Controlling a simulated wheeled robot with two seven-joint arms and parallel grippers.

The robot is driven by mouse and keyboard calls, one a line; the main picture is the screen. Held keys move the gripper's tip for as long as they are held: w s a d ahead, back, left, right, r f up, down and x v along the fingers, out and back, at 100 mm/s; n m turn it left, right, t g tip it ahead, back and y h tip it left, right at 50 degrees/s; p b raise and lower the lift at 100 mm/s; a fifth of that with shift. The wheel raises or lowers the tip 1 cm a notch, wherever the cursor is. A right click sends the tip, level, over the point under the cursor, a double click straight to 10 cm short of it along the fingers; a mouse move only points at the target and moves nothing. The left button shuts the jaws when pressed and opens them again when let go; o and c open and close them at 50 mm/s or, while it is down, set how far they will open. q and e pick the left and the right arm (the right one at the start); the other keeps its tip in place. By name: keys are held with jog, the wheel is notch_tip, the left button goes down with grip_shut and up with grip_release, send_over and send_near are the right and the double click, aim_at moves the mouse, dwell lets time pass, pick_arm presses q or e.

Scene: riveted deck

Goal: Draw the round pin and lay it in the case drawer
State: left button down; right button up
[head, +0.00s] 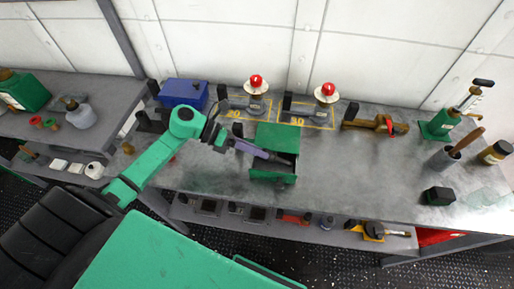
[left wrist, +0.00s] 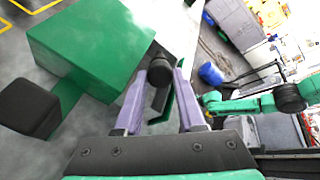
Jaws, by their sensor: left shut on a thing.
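The green case (head: 277,135) stands on the grey bench, its drawer (head: 272,179) pulled out toward me with a dark inside. In the left wrist view the case (left wrist: 90,40) fills the upper left. My left gripper (head: 270,154), with purple fingers, reaches in from the left over the open drawer. In the left wrist view its fingers (left wrist: 160,80) are closed around a dark, round-ended piece (left wrist: 160,72), which looks like the round pin. The rest of the piece is mostly hidden. I cannot tell whether it touches the drawer. My right gripper is not in view.
Two red-topped fixtures (head: 256,84) (head: 327,93) stand behind the case in yellow-marked areas. A blue box (head: 184,93) is at the back left. A brown-handled tool (head: 376,125) lies right of the case. A black block (head: 439,196) sits farther right; bench between is clear.

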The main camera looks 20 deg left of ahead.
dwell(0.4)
pick_arm(q)
jog(key=c, duration=0.5)
grip_release()
jog(key=shift+o, duration=0.3)
jog(key=shift+s, duration=0.1)
jog(key=shift+f, duration=0.1)
jog(key=shift+s+a, duration=0.1)
jog(key=shift+a, duration=0.35)
jog(key=b+v, duration=0.4)
jog(key=v, duration=1)
jog(key=shift+d+r, duration=0.25)
jog(key=shift+r, duration=0.1)
